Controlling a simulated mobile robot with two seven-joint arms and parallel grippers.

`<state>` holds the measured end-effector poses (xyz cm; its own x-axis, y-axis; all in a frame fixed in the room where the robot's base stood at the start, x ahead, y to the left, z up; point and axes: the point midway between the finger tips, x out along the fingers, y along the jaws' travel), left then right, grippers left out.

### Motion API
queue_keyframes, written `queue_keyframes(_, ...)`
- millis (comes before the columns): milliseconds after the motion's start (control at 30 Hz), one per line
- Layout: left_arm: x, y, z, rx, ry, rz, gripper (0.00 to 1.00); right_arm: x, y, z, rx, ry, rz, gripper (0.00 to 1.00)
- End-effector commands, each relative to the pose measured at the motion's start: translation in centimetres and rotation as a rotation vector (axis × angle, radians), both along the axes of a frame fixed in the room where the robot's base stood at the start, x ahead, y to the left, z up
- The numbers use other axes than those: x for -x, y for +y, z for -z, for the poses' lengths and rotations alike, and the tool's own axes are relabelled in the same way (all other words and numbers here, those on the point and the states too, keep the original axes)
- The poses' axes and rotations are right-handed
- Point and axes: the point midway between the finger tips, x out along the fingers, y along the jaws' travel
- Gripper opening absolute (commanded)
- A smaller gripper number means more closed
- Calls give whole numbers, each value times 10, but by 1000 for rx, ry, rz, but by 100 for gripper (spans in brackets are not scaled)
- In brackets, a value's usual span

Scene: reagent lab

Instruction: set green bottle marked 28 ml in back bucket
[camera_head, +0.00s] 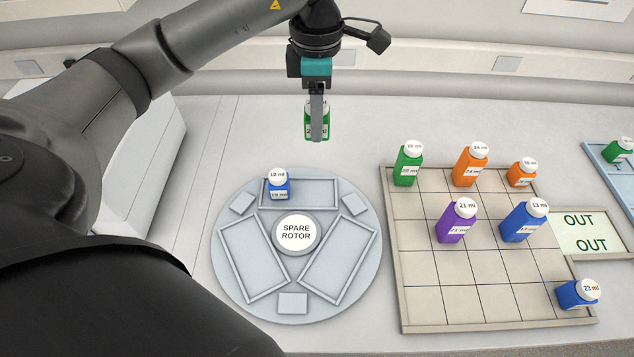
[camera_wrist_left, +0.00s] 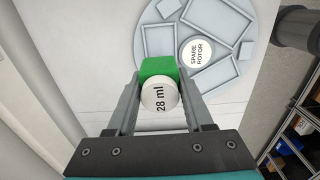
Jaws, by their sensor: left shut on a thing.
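The green bottle marked 28 ml (camera_wrist_left: 158,69) is between the fingers of my left gripper (camera_head: 317,138), which is shut on it. The white cap (camera_wrist_left: 160,96) reads 28 ml in the left wrist view. In the head view the green bottle (camera_head: 308,124) hangs upright above and behind the spare rotor (camera_head: 230,222), partly hidden by a finger. The back bucket (camera_head: 327,182) is the rectangular frame at the rotor's rear. A small blue bottle marked 19 ml or similar (camera_head: 280,188) stands in its left end; the right part is empty. My right gripper is not in view.
The two front buckets (camera_head: 248,293) (camera_head: 345,287) of the rotor are empty. A blue tray (camera_head: 612,181) with a green bottle is at far right.

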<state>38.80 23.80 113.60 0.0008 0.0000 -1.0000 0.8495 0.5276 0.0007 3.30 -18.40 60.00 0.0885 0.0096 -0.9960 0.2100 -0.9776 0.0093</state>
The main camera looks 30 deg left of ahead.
Motion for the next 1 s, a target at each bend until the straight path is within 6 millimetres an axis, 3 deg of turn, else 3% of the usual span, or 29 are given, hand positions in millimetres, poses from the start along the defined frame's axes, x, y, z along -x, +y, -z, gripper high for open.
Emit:
queue_keyframes(100, 2, 0, 35, -1, 9, 2, 0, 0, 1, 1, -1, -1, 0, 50)
queue_keyframes(400, 2, -1, 111, 0, 6, 5, 0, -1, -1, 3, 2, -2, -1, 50)
queue_keyframes(1000, 1, -1, 178, 0, 1, 6, 0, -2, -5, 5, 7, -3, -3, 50)
